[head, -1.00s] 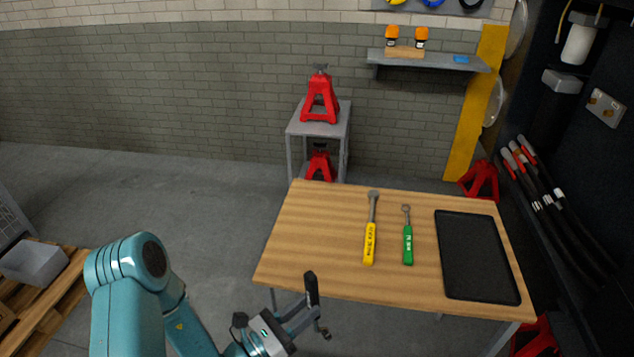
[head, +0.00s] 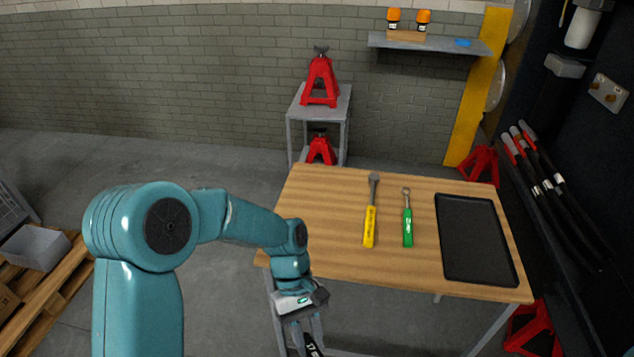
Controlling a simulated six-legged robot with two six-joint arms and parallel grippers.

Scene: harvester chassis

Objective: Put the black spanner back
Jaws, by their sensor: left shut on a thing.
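My left gripper (head: 303,335) points down at the bottom edge of the head view, in front of the table's near left edge. It is shut on the black spanner (head: 312,346), of which only a short black piece with white marks shows; the rest is cut off by the frame. A yellow spanner (head: 370,225) and a green spanner (head: 408,226) lie side by side on the wooden table (head: 320,215), heads away from me. A black tray (head: 477,240) lies empty at the table's right. My right gripper is not in view.
The table's left part is bare. A grey stand (head: 318,112) with red jack stands is behind it. A dark chassis with red-tipped cables (head: 545,185) is at the right. A pallet with a grey bin (head: 35,247) is at the left.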

